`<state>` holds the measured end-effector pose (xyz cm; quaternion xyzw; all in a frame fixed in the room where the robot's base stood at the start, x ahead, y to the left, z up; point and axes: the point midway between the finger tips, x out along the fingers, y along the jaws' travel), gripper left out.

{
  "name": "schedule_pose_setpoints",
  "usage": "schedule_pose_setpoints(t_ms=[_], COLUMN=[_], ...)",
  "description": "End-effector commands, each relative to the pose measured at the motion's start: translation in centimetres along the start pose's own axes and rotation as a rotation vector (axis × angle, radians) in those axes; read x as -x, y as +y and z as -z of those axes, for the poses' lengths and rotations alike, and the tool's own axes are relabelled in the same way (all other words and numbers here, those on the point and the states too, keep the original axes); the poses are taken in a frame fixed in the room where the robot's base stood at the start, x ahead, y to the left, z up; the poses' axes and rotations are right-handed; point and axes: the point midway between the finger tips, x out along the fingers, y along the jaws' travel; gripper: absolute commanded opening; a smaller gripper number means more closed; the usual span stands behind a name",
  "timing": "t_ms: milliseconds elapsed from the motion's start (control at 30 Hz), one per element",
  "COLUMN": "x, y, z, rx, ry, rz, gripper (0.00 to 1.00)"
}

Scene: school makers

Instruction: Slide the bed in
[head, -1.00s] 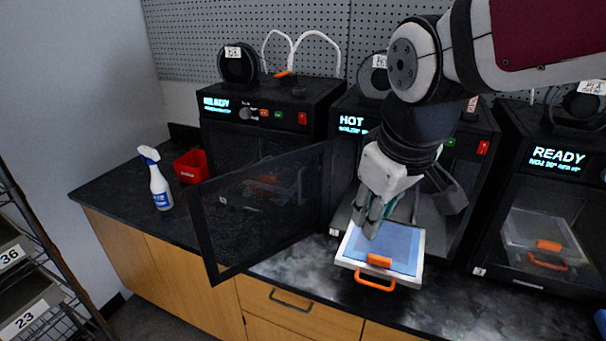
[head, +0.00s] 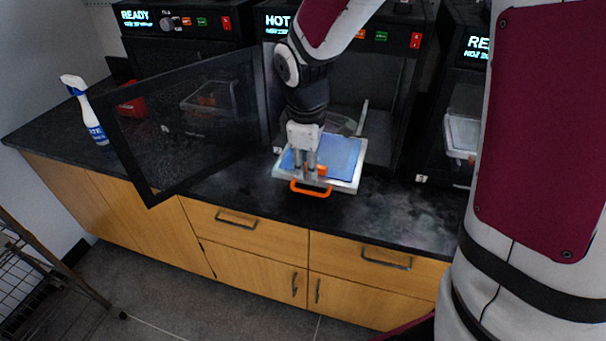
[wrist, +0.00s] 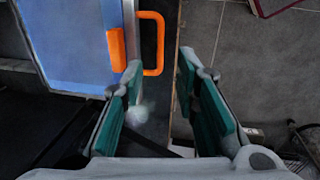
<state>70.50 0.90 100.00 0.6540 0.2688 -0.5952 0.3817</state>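The bed (head: 335,155) is a blue plate in a pale frame, with an orange tab and an orange loop handle (head: 311,188) at its front edge. It sticks out of the middle printer (head: 385,95), whose display reads HOT and whose dark door (head: 190,125) hangs open to the left. My gripper (head: 305,175) points down over the bed's front left part, close to the handle. In the wrist view my gripper (wrist: 160,70) is open and empty, with the handle (wrist: 155,45) just beyond the fingertips. I cannot tell whether a finger touches it.
A printer reading READY stands on each side. A spray bottle (head: 88,115) and a red bin (head: 130,106) are at the left on the black counter (head: 240,195). Wooden cabinets (head: 250,265) lie below; the floor (head: 190,310) in front is open.

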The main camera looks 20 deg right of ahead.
Motion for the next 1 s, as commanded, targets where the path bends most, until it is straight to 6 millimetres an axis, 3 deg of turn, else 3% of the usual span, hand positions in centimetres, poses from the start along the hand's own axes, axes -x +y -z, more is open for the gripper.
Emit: schedule_pose_setpoints(t_ms=[200,400,600,867,900,1000], x=[-4.5,-7.3,-8.5,-8.6,-8.6,-8.6], y=[-0.1,0.0,0.0,0.0,0.0,0.0], z=[0.0,-0.1,0.0,0.0,0.0,0.0], rx=[-0.001,-0.002,-0.002,-0.002,-0.002,-0.002], ry=[-0.002,-0.001,0.001,0.001,0.001,0.001], rz=[0.004,0.002,0.001,0.0,0.0,0.0], gripper=[0.28,0.28,0.28,0.28,0.26,0.03])
